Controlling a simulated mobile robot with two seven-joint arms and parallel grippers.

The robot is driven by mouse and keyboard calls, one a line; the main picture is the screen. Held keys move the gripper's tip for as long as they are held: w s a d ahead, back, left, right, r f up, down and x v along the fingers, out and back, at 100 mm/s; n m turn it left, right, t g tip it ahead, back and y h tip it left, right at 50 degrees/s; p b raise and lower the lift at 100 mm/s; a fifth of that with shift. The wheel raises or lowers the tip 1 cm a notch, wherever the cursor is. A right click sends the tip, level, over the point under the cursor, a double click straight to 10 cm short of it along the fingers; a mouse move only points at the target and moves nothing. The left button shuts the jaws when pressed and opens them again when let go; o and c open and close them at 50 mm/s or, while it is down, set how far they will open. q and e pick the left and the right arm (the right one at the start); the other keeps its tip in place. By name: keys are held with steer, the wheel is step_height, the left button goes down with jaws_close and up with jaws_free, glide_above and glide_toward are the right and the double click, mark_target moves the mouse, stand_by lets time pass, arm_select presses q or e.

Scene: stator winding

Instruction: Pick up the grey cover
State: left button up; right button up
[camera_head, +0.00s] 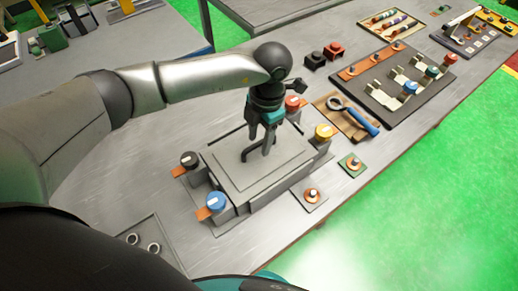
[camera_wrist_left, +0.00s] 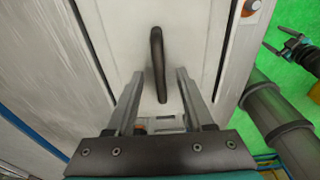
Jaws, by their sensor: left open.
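The grey cover (camera_head: 255,160) is a flat, stepped plate with a dark arched handle (camera_head: 247,150). It lies on the grey block-shaped unit in the middle of the table. My left gripper (camera_head: 269,150) points down over the cover, close to the handle. In the left wrist view, the cover (camera_wrist_left: 190,28) fills the middle and its handle (camera_wrist_left: 157,65) runs up the picture between the lines of the two open fingers (camera_wrist_left: 157,88). The fingers look apart from the handle, with nothing gripped. I cannot tell the exact height gap.
Black (camera_head: 190,160), blue (camera_head: 216,201), yellow (camera_head: 324,132) and red (camera_head: 293,103) capped terminals stand at the unit's corners. A blue-handled wrench (camera_head: 358,118) lies to the right. A dark board (camera_head: 385,95) with clips lies beyond.

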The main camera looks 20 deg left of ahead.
arm_select(q)
steer(key=shift+s+f, duration=0.1)
steer(key=shift+f, duration=0.75)
steer(key=shift+c, duration=0.2)
jaws_close()
steer(key=shift+r, duration=0.1)
stand_by(0.4)
